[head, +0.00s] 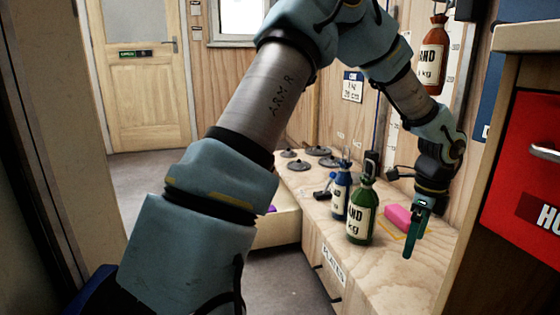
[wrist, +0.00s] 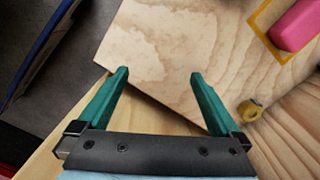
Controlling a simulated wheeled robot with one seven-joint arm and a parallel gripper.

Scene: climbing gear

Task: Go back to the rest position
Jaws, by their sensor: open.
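My gripper (head: 416,230) is at the right of the head view, pointing down over the front right part of the wooden bench top (head: 330,228). In the wrist view its two green fingers (wrist: 158,95) are spread apart with nothing between them. The bench top's corner and edge (wrist: 140,50) show beyond and below the fingers. My arm stretches across the middle of the head view and hides part of the room.
On the bench stand a green bottle (head: 362,212), a blue bottle (head: 341,192), a pink block (head: 398,217) and several dark discs (head: 318,151). A red-brown bottle (head: 433,58) hangs at the upper right. A red drawer front (head: 525,170) is at the right. A door (head: 140,85) is at the back left.

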